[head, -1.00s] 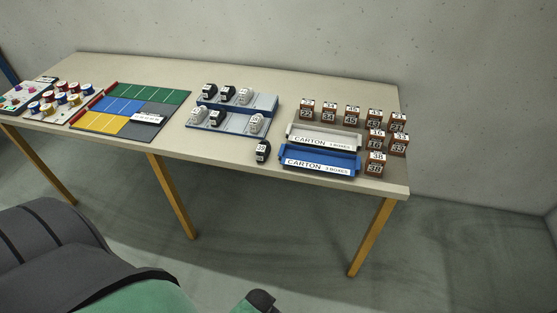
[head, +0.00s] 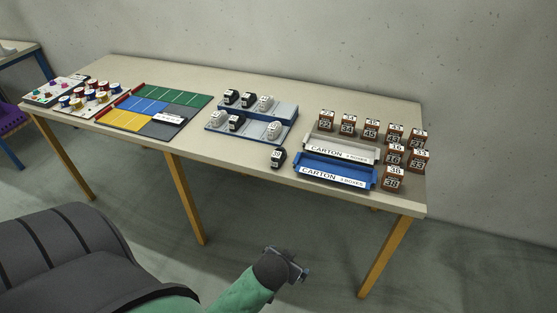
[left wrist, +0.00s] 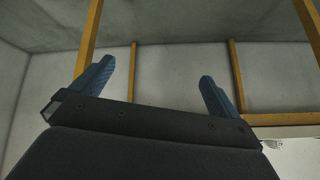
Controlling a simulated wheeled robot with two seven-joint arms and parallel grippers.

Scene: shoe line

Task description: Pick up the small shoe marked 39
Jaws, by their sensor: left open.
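The small black shoe marked 39 (head: 278,158) stands on the table near its front edge, just left of the blue carton tray, with a white number label on top. My left gripper (head: 298,268) is at the lower middle of the head view, in front of the table and well apart from the shoe. In the left wrist view my left gripper (left wrist: 155,88) has its two blue fingers spread wide with nothing between them. The shoe does not show in that view. My right gripper is not in view.
A two-step rack (head: 205,125) holds several black, white and grey shoes behind the shoe. The blue carton tray (head: 298,168) and grey carton tray (head: 310,140) are to its right. Numbered brown boxes (head: 392,179) stand beyond. The table (head: 225,158) is bare left of the shoe.

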